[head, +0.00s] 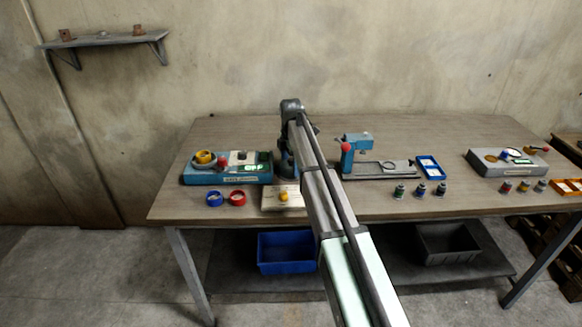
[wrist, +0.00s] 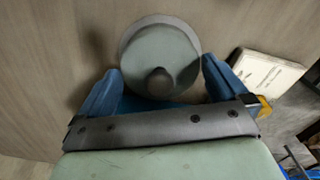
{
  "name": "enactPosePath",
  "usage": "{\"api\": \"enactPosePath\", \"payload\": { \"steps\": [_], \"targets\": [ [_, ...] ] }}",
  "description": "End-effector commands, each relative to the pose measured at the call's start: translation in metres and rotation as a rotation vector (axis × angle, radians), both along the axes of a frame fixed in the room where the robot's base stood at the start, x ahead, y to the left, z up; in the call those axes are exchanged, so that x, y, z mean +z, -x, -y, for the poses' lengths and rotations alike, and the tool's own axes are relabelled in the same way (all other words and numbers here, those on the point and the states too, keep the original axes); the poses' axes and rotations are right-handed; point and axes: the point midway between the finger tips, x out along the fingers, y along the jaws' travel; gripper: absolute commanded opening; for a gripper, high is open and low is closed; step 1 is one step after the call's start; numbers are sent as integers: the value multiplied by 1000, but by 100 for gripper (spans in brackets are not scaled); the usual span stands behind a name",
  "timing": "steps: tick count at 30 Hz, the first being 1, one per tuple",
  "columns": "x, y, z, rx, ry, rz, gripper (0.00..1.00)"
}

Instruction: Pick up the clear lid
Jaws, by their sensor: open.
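In the wrist view, a round, pale grey-green disc with a grey rim and a dark round knob looks like the clear lid (wrist: 158,40). My gripper (wrist: 161,70) is open, with one blue finger on each side of the disc's near part. The fingertips are close to the rim; I cannot tell whether they touch it. The knob lies between the fingers, nearer the palm. In the head view my arm reaches over the table to its back middle and hides the lid and most of the gripper.
The wooden table (head: 420,130) holds a blue console (head: 228,176) on the left. A cream block (head: 270,201) with a yellow knob stands near the front edge and also shows in the wrist view (wrist: 268,78). A blue-and-grey fixture (head: 378,170) stands right of my arm, with small jars in front.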

Motion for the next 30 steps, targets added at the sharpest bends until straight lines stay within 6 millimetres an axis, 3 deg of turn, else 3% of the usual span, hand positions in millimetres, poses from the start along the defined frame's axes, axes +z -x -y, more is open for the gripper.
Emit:
{"api": "enactPosePath", "payload": {
  "steps": [3,9,21,30],
  "targets": [
    [-10,0,0,0,0,0,100],
    [-10,0,0,0,0,0,100],
    [-9,0,0,-1,0,0,63],
    [-6,0,0,-1,0,1,61]
  ]
}}
